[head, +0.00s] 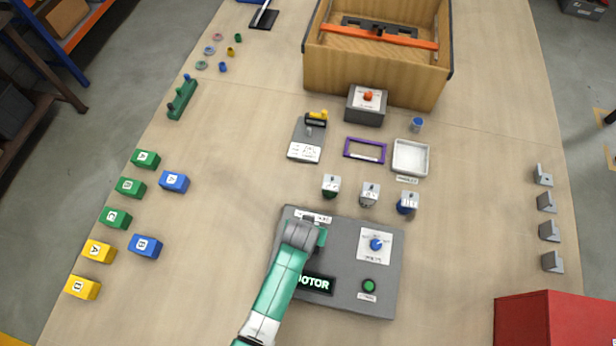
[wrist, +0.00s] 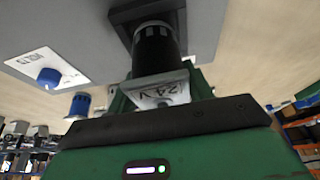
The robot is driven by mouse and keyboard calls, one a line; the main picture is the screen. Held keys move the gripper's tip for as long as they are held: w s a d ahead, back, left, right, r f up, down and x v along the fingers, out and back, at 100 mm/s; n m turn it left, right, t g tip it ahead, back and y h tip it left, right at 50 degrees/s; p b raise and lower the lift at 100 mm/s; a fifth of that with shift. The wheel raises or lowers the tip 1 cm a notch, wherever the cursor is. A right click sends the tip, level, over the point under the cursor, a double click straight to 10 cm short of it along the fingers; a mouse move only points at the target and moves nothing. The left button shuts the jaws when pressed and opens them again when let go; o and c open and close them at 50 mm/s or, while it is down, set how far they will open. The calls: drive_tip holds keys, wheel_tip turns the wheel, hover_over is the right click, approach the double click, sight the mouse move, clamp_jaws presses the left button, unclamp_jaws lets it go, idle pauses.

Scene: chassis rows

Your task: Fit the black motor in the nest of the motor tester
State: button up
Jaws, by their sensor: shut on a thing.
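The motor tester (head: 390,300) is a grey box with a blue dial, a green button and a dark "MOTOR" display. My gripper (head: 318,238) is over its upper left part and hides the nest in the head view. In the wrist view my gripper (wrist: 162,100) is shut on the black motor (wrist: 155,48), by its pale end block marked "24V". The motor's black end meets or is close to the dark nest (wrist: 122,14) on the grey panel. I cannot tell whether it is fully seated.
Motors with green (head: 331,186), grey (head: 370,193) and blue (head: 408,202) bodies stand just behind the tester. A white tray (head: 410,157), a purple frame (head: 365,150) and a grey box with a red button (head: 366,105) are beyond. Lettered blocks (head: 145,245) lie left.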

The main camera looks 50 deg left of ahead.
drive_tip(key=shift+f+b, duration=0.6)
drive_tip(key=shift+f, duration=0.2)
drive_tip(key=o, duration=1.7)
drive_tip(key=shift+c, duration=0.2)
drive_tip(key=p+v, duration=0.1)
drive_tip(key=v, duration=0.7)
